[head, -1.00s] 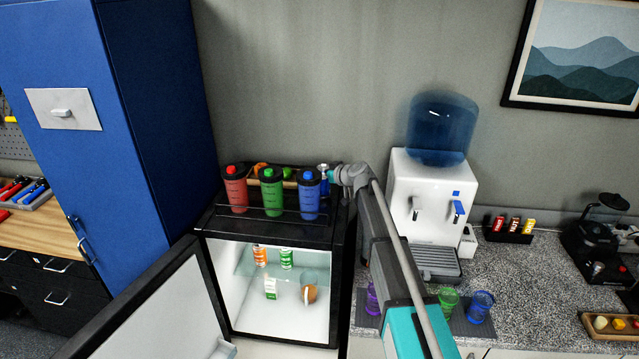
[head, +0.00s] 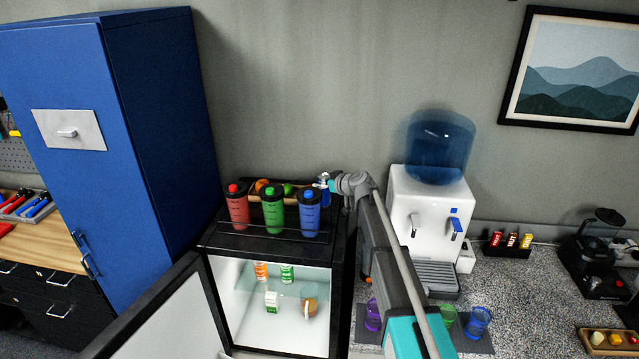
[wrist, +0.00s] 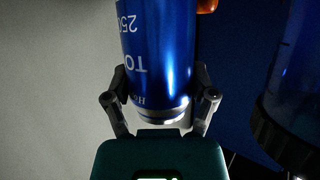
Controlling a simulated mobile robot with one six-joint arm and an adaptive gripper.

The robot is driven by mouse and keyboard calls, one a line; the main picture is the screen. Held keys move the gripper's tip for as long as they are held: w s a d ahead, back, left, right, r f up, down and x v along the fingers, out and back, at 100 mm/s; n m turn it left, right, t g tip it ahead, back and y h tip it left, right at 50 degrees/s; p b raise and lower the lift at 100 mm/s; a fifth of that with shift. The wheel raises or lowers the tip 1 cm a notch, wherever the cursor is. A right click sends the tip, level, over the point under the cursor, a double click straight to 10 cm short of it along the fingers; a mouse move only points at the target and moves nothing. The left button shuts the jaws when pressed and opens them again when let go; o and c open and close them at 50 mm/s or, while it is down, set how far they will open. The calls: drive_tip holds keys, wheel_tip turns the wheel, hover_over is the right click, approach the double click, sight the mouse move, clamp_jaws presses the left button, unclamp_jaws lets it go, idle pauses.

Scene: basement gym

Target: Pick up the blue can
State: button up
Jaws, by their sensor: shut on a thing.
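The blue can (head: 325,194) is held at my gripper (head: 331,186), above the right end of the black mini fridge, just right of the blue shaker bottle (head: 310,213). In the wrist view the blue can (wrist: 160,45) fills the space between the two fingers of my gripper (wrist: 160,85), one on each side. Its lettering is upside down there and its silver end faces the palm. Its far end is out of that frame. A dark blue bottle (wrist: 300,85) shows at the right, apart from the can.
Red (head: 238,208) and green (head: 273,211) bottles stand beside the blue one in a black rack. The fridge door (head: 165,315) is open, with cartons inside. The water dispenser (head: 420,215) stands right of my arm, with several colored cups (head: 478,322) on the counter.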

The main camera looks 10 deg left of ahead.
drive_tip(key=s+d+r+p, duration=0.2)
drive_tip(key=s+r+p, duration=0.2)
drive_tip(key=s, duration=0.2)
drive_tip(key=s+d+r+p, duration=0.3)
drive_tip(key=s+r+p, duration=0.1)
drive_tip(key=s+r, duration=0.1)
drive_tip(key=shift+s+d, duration=0.25)
drive_tip(key=shift+s, duration=0.45)
drive_tip(key=shift+r, duration=0.1)
